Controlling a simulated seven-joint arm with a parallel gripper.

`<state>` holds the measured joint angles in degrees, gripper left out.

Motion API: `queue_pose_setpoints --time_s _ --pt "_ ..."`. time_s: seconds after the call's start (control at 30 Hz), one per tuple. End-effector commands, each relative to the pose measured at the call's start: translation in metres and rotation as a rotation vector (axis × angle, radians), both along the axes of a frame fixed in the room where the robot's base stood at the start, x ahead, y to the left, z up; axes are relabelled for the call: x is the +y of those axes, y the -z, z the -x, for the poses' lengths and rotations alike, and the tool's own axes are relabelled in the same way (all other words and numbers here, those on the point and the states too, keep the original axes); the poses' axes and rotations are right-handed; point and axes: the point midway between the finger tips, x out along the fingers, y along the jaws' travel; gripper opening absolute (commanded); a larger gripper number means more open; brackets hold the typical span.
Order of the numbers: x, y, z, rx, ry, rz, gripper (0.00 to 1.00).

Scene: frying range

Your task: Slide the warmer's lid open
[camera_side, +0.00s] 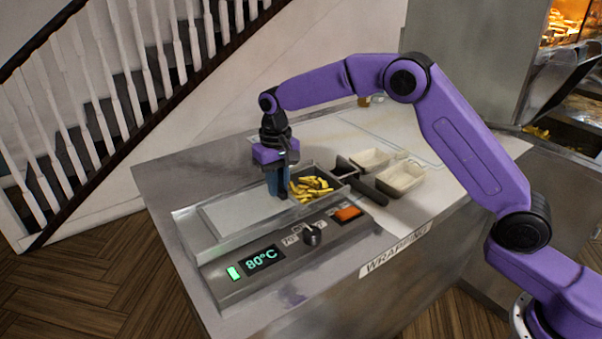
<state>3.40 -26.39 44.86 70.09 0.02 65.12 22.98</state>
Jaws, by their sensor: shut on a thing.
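The warmer (290,285) is a grey metal unit on the counter, with a lit 80°C display, a dark knob and an orange switch on its front. Its flat pale lid (235,213) covers the left part of the well. The right part is uncovered and shows yellow fries (312,187). My gripper (279,192) points down at the lid's right end, beside the fries. It is shut on the lid's handle, which is mostly hidden by the fingers.
Two pale trays (400,177) and a dark-handled scoop (365,188) lie right of the warmer. The counter (165,185) has bare room at its left end. My forearm arches over the counter's back. A metal fryer unit stands at the far right.

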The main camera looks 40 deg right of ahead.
Motion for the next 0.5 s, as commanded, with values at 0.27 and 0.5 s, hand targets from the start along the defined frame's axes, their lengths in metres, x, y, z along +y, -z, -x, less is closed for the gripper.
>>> queue_pose_setpoints --time_s 0.27,0.5 --pt "0.035 -0.001 -0.001 -0.004 0.0 -0.002 0.0" --pt "0.039 -0.002 -0.001 -0.005 0.001 -0.002 0.0"
